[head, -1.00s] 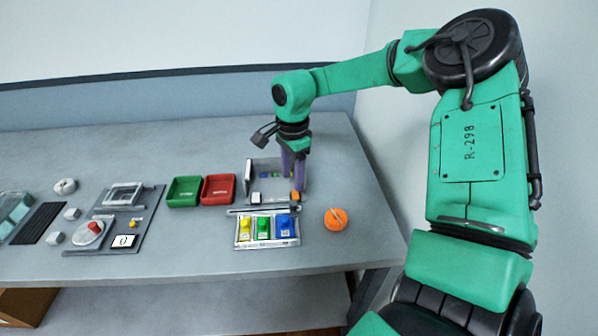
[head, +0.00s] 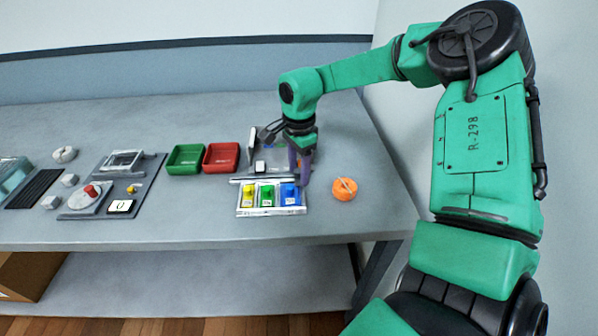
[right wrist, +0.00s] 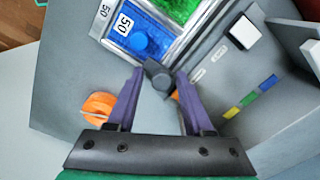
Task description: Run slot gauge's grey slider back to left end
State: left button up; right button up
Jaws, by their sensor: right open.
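The slot gauge (head: 250,180) is a thin grey rail between the tray of coloured blocks and the panel behind it. In the right wrist view the gauge (right wrist: 205,30) runs up and right from a dark grey slider (right wrist: 158,76), at the gauge's right end as seen from the head. My right gripper (head: 300,180) has purple fingers and points down over that end. In the right wrist view the open gripper (right wrist: 159,80) has a finger on each side of the slider, with gaps visible. In the head view the gripper hides the slider. My left gripper is out of view.
The tray (head: 272,212) with yellow, green and blue blocks lies directly in front of the gauge. An orange round object (head: 344,189) sits to the right. A panel with a white button (head: 260,166) stands behind. Red (head: 221,157) and green (head: 186,158) bins lie left.

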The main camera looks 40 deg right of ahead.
jog(key=shift+s+f, duration=0.2)
jog(key=shift+f, duration=0.1)
jog(key=c, duration=0.6)
jog(key=shift+s, duration=0.1)
jog(key=shift+c, duration=0.2)
